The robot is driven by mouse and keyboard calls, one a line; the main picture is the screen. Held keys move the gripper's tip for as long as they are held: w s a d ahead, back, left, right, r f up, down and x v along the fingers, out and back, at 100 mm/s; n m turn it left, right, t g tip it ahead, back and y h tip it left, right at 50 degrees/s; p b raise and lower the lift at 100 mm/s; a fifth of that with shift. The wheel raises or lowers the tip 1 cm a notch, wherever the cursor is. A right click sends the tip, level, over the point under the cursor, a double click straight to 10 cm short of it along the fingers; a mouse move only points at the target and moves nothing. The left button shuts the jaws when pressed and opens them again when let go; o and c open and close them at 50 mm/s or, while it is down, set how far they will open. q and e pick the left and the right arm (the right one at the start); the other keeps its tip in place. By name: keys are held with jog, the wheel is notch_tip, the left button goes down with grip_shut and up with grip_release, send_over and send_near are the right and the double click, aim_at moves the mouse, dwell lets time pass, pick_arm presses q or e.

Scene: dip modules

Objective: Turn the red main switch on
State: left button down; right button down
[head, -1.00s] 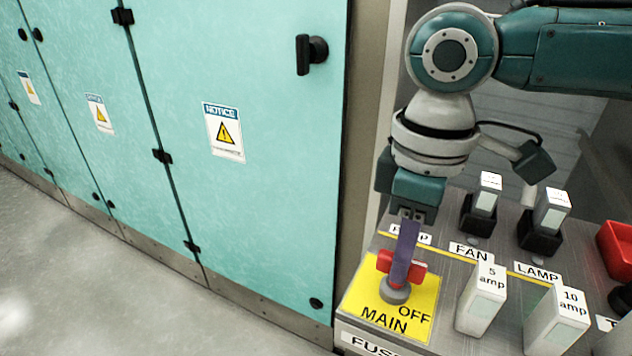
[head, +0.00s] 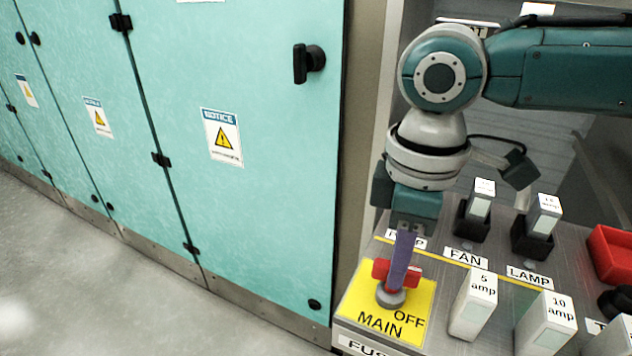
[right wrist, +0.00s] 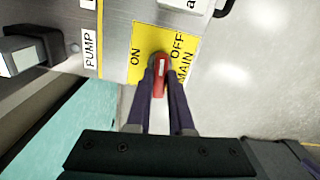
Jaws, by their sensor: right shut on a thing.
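The red main switch (head: 381,271) stands on a grey round base on a yellow plate (head: 358,312) marked MAIN and OFF at the panel's near left corner. My right gripper (head: 398,281) comes down from above with its purple fingers shut on the red handle. In the right wrist view the handle (right wrist: 160,76) lies between the two fingertips (right wrist: 160,86), with ON to its left and OFF to its right. The ON mark is hidden in the head view. I cannot tell exactly which mark the handle points to. My left gripper is not in view.
White fuse modules marked 5 amp (head: 473,305) and 10 amp (head: 546,325) stand just right of the switch. Smaller modules sit in black sockets (head: 531,240) behind. A red bin (head: 610,254) is at the right edge. Teal cabinets (head: 260,215) stand at the left.

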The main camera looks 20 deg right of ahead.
jog(key=n+p, duration=0.3)
jog(key=shift+r+n, duration=0.2)
jog(key=shift+n, duration=0.1)
jog(key=n+p, duration=0.2)
jog(key=n, duration=0.2)
jog(key=shift+f, duration=0.1)
jog(key=n, duration=0.4)
jog(key=shift+n+p, duration=0.3)
jog(key=shift+n, duration=0.1)
jog(key=n, duration=0.3)
jog(key=shift+a+n, duration=0.1)
jog(key=shift+n, duration=0.6)
jog(key=c, duration=0.8)
grip_release()
jog(key=shift+f, duration=0.1)
